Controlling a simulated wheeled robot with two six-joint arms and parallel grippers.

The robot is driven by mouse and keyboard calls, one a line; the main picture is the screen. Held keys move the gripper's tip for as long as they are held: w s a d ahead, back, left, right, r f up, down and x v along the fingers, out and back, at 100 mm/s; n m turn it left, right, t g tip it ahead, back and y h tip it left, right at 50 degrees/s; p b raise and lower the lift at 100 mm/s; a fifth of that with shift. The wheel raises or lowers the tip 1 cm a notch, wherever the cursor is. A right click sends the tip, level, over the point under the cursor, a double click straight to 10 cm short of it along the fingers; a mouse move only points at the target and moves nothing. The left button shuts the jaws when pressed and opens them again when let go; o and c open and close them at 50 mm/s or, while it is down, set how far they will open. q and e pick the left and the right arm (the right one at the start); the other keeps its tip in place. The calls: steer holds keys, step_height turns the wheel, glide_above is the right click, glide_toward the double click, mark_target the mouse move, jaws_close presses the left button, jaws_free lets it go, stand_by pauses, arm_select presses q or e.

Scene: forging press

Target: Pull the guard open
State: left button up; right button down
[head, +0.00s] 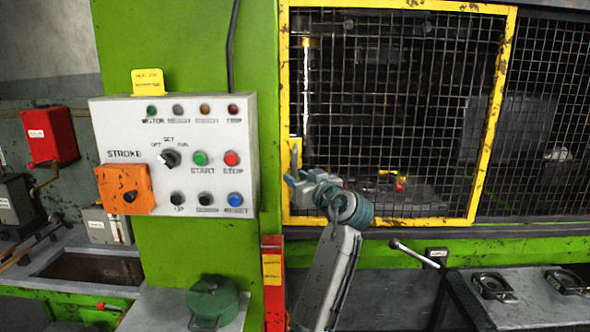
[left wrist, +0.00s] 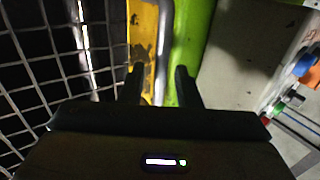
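The guard is a black mesh panel in a chipped yellow frame (head: 492,120), on the front of the green press. It looks shut. Its grey upright handle (head: 294,156) is at the frame's left edge. My left gripper (head: 291,178) is at the lower part of this handle. In the left wrist view, the two dark fingers of my left gripper (left wrist: 160,82) are apart. The grey handle bar (left wrist: 164,45) runs between them, in front of the yellow frame (left wrist: 143,45), with gaps on both sides. My right gripper is not in view.
A white control panel (head: 225,115) with buttons and an orange box (head: 125,188) is close to the left of my left gripper. A green lidded pot (head: 213,300) stands below it. A lever (head: 412,252) sticks out below the guard at the right.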

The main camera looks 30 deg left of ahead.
arm_select(q)
steer(key=shift+x, duration=0.9)
steer(key=shift+c, duration=0.4)
jaws_close()
